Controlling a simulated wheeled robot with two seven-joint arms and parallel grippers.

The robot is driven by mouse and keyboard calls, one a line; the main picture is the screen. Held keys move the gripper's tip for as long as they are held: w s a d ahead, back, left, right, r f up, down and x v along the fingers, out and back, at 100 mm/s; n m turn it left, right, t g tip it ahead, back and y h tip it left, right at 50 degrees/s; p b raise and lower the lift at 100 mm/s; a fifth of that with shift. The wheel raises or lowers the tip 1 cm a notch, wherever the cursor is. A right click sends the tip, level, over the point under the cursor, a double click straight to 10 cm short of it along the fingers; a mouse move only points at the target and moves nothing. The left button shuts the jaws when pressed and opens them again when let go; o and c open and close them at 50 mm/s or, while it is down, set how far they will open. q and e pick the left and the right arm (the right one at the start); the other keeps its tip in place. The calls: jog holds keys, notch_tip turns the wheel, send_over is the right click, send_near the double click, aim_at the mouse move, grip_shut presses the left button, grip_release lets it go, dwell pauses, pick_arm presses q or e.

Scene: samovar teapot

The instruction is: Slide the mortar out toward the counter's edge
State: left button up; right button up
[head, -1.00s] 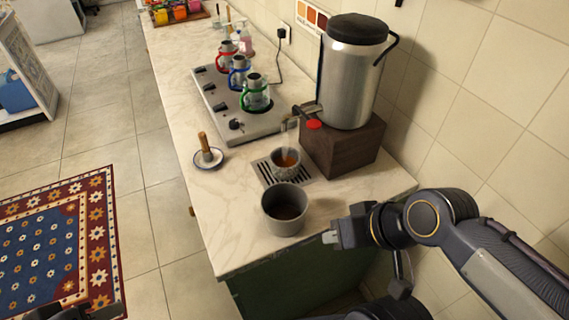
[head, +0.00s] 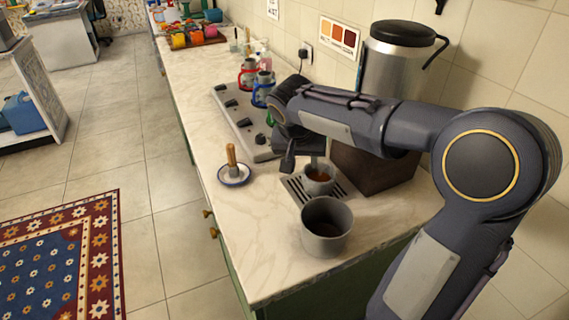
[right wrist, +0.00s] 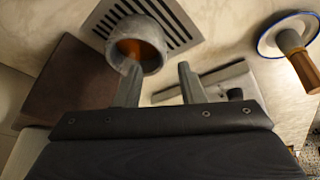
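The mortar (head: 319,183) is a small grey stone cup with brown contents, upright on the slotted drip grate (head: 296,187). It also shows at the top of the right wrist view (right wrist: 137,45). My right gripper (head: 301,166) is open and empty, just above and beside the mortar on its stove side. In the right wrist view one fingertip of my right gripper (right wrist: 158,70) overlaps the mortar's rim and the other is clear of it. I cannot tell whether they touch. The samovar tap is hidden behind my right arm. My left gripper is not in view.
A larger grey pot (head: 326,228) stands near the counter's front end. The metal samovar (head: 392,70) is on a dark block (head: 380,170). The marble counter (head: 262,235) is bare at front left.

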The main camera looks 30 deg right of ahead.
aim_at(305, 172)
jog(key=shift+w+f, duration=0.1)
jog(key=shift+w, duration=0.05)
jog(key=x, duration=0.7)
jog(key=shift+d+f+b, duration=0.15)
jog(key=shift+f+b, duration=0.2)
grip_shut()
dwell(0.3)
